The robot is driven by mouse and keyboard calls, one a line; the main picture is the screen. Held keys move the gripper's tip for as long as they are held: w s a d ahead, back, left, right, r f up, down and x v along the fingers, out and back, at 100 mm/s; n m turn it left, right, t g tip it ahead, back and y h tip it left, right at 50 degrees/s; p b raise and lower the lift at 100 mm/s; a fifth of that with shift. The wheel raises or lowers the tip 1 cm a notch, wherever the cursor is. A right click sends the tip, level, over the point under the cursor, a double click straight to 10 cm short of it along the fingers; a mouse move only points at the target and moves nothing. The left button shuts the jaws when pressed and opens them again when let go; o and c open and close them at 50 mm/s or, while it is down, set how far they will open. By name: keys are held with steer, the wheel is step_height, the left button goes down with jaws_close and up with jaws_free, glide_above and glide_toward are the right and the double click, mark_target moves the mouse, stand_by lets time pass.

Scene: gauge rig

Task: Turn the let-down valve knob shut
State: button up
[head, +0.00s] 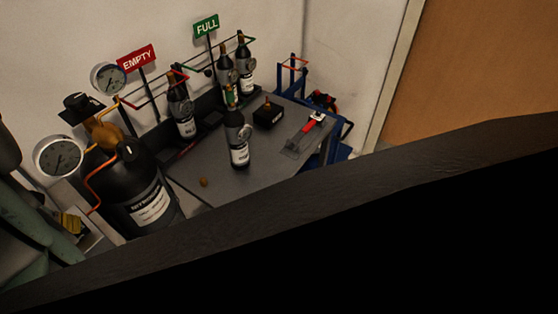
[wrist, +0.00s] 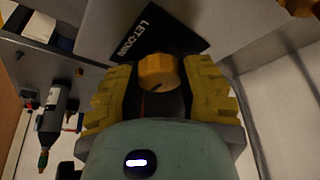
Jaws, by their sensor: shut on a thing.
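The let-down valve knob (wrist: 157,70) is an orange-yellow ribbed knob in the upper middle of the wrist view. It sits just below a black plate (wrist: 182,38) lettered LET-DOWN. My gripper (wrist: 160,84) has ridged yellow fingers, one on each side of the knob, and is shut on it. The turn position of the knob cannot be read. In the head view the knob cannot be made out, and only a bit of yellow finger shows at the lower left beside my pale green arm.
In the head view, a black nitrogen cylinder (head: 145,200) with two round gauges (head: 59,157) stands close by. A grey bench (head: 215,180) holds small bottles (head: 238,145), a black block (head: 268,117) and a red-handled tool (head: 308,127). A dark beam (head: 300,185) blocks the lower right.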

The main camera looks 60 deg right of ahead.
steer(key=shift+d, duration=0.1)
steer(key=o, duration=1.2)
steer(key=shift+r, duration=0.15)
steer(key=shift+v, duration=5.95)
steer(key=shift+o, duration=0.2)
